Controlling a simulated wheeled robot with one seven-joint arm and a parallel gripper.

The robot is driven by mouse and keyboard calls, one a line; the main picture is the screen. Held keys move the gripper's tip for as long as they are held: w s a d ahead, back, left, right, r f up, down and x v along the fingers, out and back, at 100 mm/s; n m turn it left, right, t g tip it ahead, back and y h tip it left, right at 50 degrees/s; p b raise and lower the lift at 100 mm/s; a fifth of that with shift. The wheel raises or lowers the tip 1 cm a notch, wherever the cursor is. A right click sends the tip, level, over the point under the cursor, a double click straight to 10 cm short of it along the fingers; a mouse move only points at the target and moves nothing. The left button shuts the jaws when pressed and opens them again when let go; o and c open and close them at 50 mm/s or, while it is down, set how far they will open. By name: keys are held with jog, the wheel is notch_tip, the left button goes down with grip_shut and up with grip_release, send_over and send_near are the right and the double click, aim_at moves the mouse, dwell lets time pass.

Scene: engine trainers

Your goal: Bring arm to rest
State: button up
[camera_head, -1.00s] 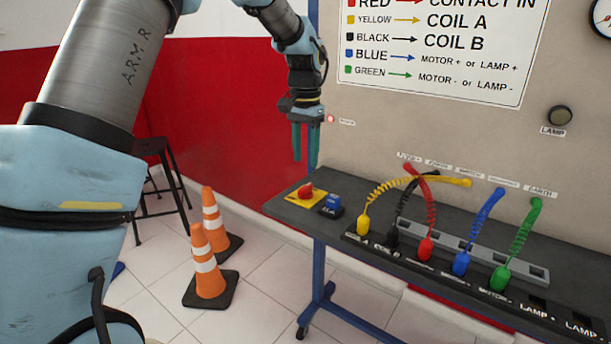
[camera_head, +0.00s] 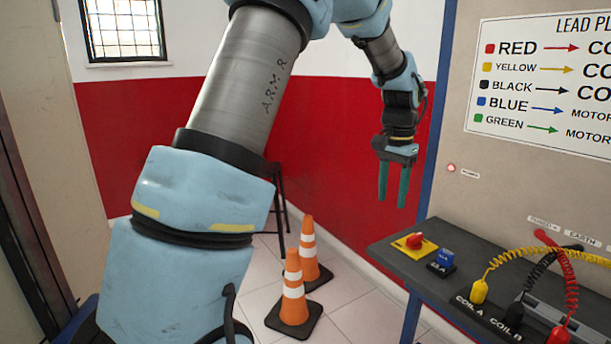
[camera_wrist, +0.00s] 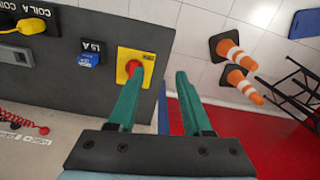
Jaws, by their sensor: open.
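My gripper (camera_head: 393,184) hangs in the air with its two green fingers pointing down, left of the trainer bench (camera_head: 395,246) in the head view. The fingers are apart and nothing is between them. In the wrist view my gripper (camera_wrist: 168,95) also shows open and empty. Its left finger overlaps the view of the red knob on the yellow plate (camera_wrist: 145,57); I see no sign of contact. The arm is raised and bent at the elbow.
The red knob (camera_head: 414,240) and a blue block (camera_head: 445,258) sit at the bench's left end. Yellow, black and red coiled leads (camera_head: 567,270) are to the right. Traffic cones (camera_head: 293,290) and a dark stool (camera_head: 279,210) stand on the floor. A lead chart (camera_head: 545,80) hangs on the panel.

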jog(key=s+a+f+n, duration=0.1)
jog(key=s+a+n, duration=0.15)
jog(key=a, duration=0.65)
jog(key=s+a+f+n, duration=0.1)
jog(key=a+f+n, duration=0.15)
jog(key=a, duration=0.75)
jog(key=s+a+f+n+t, duration=0.1)
jog(key=s+a+n, duration=0.3)
jog(key=s+a, duration=0.4)
jog(key=a+f, duration=0.1)
jog(key=a, duration=0.2)
jog(key=shift+s+a+f, duration=0.15)
jog(key=shift+s+f, duration=0.15)
jog(key=shift+s, duration=0.05)
